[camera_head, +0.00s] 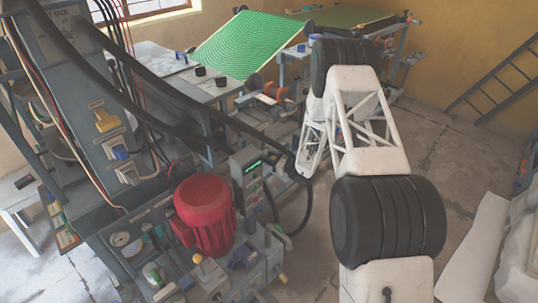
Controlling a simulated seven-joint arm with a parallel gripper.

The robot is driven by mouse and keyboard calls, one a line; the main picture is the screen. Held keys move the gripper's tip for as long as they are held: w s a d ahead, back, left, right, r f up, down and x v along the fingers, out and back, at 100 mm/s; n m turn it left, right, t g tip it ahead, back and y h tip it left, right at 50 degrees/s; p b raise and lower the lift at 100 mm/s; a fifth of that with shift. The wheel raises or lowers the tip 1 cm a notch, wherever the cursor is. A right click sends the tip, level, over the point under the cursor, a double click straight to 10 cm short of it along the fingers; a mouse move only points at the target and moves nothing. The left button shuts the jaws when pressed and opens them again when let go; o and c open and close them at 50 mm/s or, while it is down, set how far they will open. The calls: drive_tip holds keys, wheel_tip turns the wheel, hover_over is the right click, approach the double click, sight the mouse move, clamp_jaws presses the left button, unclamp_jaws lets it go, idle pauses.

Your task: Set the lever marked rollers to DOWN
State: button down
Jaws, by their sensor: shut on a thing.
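No label reading rollers can be made out, so I cannot tell which lever is meant. On the upright grey panel at the left are a yellow lever (106,121) and a blue-and-white lever (122,153). On the lower machine deck near the bottom are a cream-knobbed lever (206,267), a blue control (243,258) and a pale green-and-white handle (279,236). My white arm rises at the right, bends at its black elbow and comes down toward the machine's right side. My gripper cannot be made out beyond the forearm.
A red ribbed motor (204,213) stands on the deck between the panel and a grey control box (247,177) with a green display. Thick black cables cross in front. A green sheet (245,45) lies on a sloped table behind. A ladder (498,80) leans at the right wall.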

wheel_tip(320, 180, down, 7)
drive_tip(key=a+y, duration=0.1)
drive_tip(key=shift+w+f, duration=0.2)
drive_tip(key=shift+w, duration=0.2)
idle(0.6)
drive_tip(key=shift+a, duration=0.1)
drive_tip(key=c, duration=0.8)
unclamp_jaws()
